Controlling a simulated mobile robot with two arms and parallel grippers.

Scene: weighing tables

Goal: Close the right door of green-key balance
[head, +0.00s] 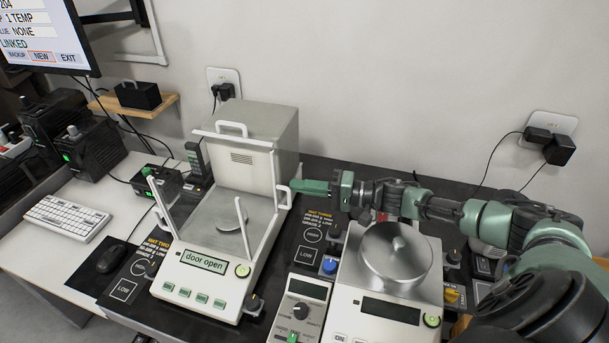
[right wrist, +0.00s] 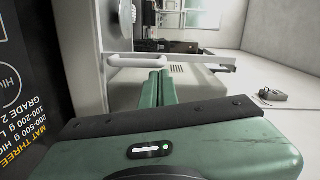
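The green-key balance (head: 256,278) stands left of centre in the head view, with a row of green keys and a display (head: 204,261) reading "door open". Its weighing pan (head: 219,224) is bare inside the clear draft shield. A white handle (head: 284,197) is on the shield's right side; the clear door panel's exact position is hard to tell. My right gripper (head: 297,187) is beside this handle, coming from the right. In the right wrist view, its fingers (right wrist: 161,86) are together with nothing between them. A white handle (right wrist: 135,60) is just beyond their tips; contact is unclear.
A second balance with a round metal pan (head: 395,254) stands to the right, below my right arm. A grey handheld unit (head: 301,307) lies between the balances. A mouse (head: 111,258) and keyboard (head: 67,220) are at the left. The wall is behind.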

